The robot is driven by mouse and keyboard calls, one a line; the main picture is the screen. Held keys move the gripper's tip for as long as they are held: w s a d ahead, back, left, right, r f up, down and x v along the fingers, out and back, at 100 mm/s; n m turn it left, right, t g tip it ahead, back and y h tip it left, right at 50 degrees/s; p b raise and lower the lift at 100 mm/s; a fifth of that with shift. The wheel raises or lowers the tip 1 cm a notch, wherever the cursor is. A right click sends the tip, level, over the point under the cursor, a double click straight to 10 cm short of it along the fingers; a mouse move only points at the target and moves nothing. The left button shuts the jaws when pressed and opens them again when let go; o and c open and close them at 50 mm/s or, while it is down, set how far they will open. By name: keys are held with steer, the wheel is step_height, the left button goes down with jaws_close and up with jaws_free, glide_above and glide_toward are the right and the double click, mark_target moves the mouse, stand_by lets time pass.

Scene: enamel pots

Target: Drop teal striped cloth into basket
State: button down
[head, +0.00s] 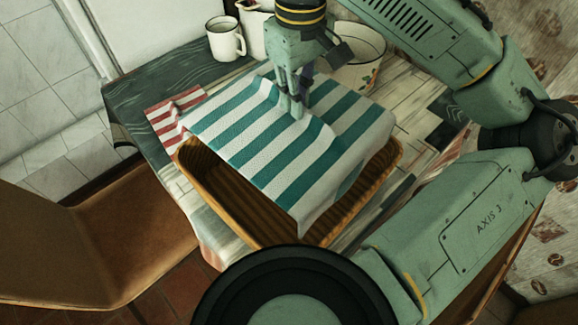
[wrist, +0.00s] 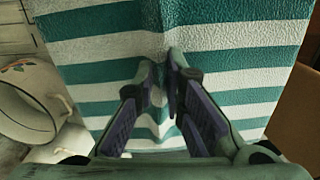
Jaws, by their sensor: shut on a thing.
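The teal striped cloth (head: 285,147) hangs spread out from my gripper (head: 294,108) in the head view. My gripper is shut on a pinched fold near its back part. The cloth (wrist: 230,50) fills most of the wrist view, with the fingers (wrist: 167,88) pinching a ridge of it. The wooden basket (head: 215,204) stands on the table directly below. The cloth drapes over much of its opening, and its front corner hangs near the front rim. Most of the inside is hidden; I cannot tell whether the cloth touches the rim.
A red striped cloth (head: 172,113) lies at the basket's left back. A white mug (head: 226,38) stands on the table's (head: 150,95) back left. An enamel pot (head: 362,70) stands behind the cloth and shows in the wrist view (wrist: 28,98). A brown chair (head: 90,245) is at the left.

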step_height(320, 180, down, 5)
steer(key=b, duration=0.4)
steer(key=shift+f+b, duration=0.15)
steer(key=shift+b, duration=0.25)
steer(key=c, duration=1.6)
jaws_free()
step_height(320, 180, up, 12)
steer(key=shift+r, duration=0.1)
